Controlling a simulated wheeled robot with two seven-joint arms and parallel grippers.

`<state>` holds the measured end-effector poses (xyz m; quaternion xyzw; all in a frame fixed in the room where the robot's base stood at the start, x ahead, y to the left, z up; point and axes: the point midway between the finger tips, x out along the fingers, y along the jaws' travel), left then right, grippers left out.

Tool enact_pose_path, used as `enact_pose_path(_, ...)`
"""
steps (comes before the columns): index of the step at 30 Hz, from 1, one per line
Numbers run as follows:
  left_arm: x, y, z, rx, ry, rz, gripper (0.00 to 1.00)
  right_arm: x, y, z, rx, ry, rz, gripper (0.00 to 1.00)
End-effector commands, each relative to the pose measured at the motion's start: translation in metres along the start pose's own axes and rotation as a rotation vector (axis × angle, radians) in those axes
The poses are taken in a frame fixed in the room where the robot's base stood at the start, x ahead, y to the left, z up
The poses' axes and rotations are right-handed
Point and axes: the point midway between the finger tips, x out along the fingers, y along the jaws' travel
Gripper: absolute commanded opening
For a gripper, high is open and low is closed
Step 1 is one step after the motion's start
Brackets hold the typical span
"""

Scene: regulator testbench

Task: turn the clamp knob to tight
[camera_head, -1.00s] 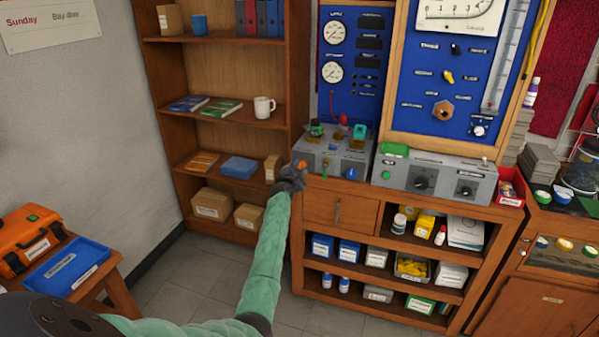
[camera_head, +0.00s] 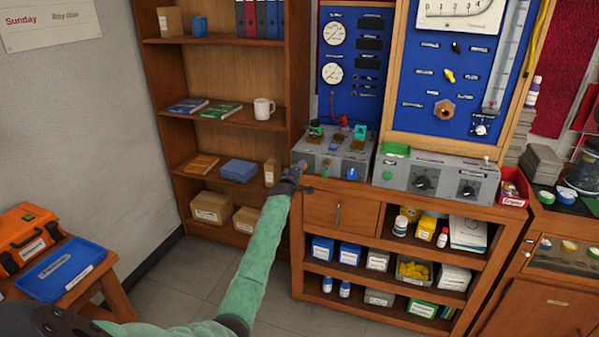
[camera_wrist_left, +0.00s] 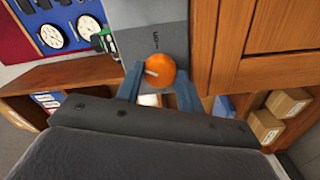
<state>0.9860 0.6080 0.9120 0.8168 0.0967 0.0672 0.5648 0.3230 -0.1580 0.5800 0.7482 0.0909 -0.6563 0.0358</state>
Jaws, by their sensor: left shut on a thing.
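The clamp knob is a round orange knob (camera_wrist_left: 160,70) with a white pointer mark, on the front of a grey box. In the left wrist view it sits between the two grey-blue fingers of my left gripper (camera_wrist_left: 158,90), which is shut on it. The white mark lies toward the knob's left side in that view. In the head view, my left gripper (camera_head: 299,174) is at the left front corner of the grey bench box (camera_head: 335,165) and mostly hides the knob. My right gripper is not in view.
A second grey box (camera_head: 435,178) with dials stands to the right on the same wooden cabinet (camera_head: 405,198). A blue gauge panel (camera_head: 353,70) rises behind. A bookshelf (camera_head: 225,60) stands to the left. Floor (camera_head: 205,270) is clear before it.

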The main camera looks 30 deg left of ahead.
Motion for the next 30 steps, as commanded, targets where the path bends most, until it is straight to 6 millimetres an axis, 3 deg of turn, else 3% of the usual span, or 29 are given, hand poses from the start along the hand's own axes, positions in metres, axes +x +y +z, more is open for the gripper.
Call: enact_pose_path(30,0.000,-0.004,0.002,0.891,-0.004,-0.002,0.15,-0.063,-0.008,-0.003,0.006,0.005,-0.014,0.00)
